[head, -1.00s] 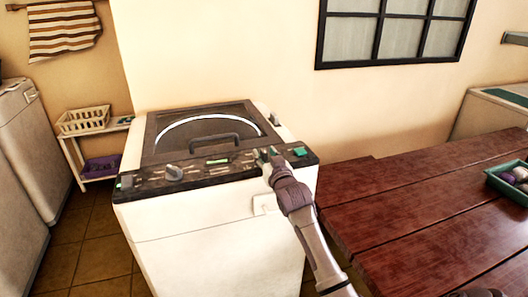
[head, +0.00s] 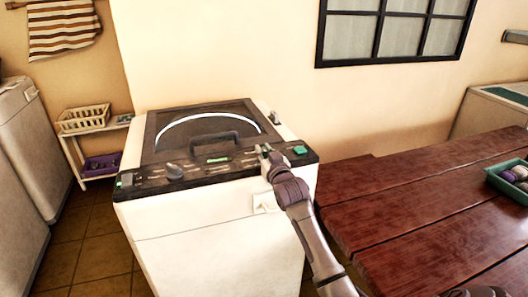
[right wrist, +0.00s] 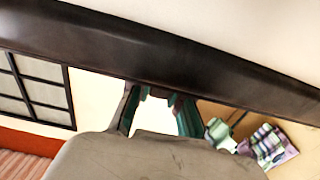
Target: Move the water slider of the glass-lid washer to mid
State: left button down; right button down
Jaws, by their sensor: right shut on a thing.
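The white glass-lid washer (head: 210,225) stands in the middle of the head view, with its dark lid (head: 170,128) down. Its black control panel (head: 205,170) runs along the front top edge, with a grey knob, a green-lit mark and a green button. My right gripper (head: 265,152) is at the right part of this panel, shut on a small control that its fingers hide, in the place of the water slider. In the right wrist view its fingers (right wrist: 157,98) reach the dark panel edge (right wrist: 160,55). The slider's setting cannot be read. My left gripper is not in view.
A red-brown wooden table (head: 430,215) with a green tray (head: 508,180) stands close on the right. Another white machine (head: 25,150) is at the left. A small shelf with baskets (head: 84,119) stands behind it. Tiled floor shows between.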

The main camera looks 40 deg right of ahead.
aim_at(255, 159)
jog(key=shift+w+a+p, duration=0.2)
jog(key=shift+w+a, duration=0.05)
jog(key=shift+a, duration=0.5)
jog(key=shift+w+a+p, duration=0.15)
jog(key=shift+w+a, duration=0.05)
jog(key=shift+a, duration=0.55)
jog(key=c, duration=1.1)
grip_release()
jog(key=shift+s, duration=0.1)
jog(key=v, duration=1.2)
